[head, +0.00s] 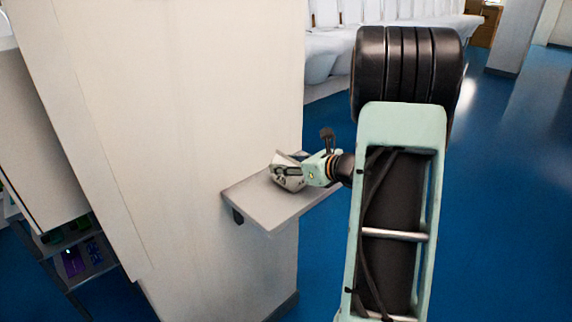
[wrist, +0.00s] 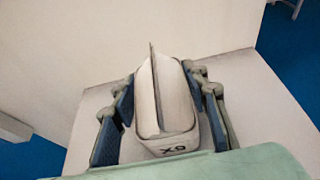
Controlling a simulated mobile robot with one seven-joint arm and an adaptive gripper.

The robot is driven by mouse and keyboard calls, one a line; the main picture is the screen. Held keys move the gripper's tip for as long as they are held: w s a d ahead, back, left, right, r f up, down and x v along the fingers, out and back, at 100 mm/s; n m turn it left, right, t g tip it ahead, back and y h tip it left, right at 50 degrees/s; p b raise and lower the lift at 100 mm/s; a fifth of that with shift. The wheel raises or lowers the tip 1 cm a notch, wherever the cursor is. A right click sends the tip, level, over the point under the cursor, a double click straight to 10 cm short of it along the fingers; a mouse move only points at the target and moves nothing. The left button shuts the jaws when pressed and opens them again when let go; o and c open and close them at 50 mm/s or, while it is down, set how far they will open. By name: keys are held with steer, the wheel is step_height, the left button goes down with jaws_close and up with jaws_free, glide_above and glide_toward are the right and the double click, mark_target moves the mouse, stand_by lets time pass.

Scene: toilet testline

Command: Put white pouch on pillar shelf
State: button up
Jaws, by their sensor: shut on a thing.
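The white pouch (wrist: 165,110) is between the two blue-padded fingers of my gripper (wrist: 160,112) in the wrist view, with dark lettering on its near end. In the head view the pouch (head: 287,170) is at the tip of my gripper (head: 298,170), over the pillar shelf (head: 262,208). The shelf is a small pale board fixed to the side of the white pillar (head: 215,120). It also shows below the pouch in the wrist view (wrist: 255,100). I cannot tell whether the pouch touches the shelf.
White toilets (head: 350,50) stand in a row at the back. A dark rack with bins (head: 85,255) stands at the lower left behind the pillar. The shelf top around the pouch is clear. Blue floor (head: 500,190) is open on the right.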

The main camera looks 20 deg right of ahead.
steer(key=shift+f, duration=0.1)
steer(key=o, duration=1.2)
steer(key=shift+r, duration=0.2)
steer(key=v, duration=1.2)
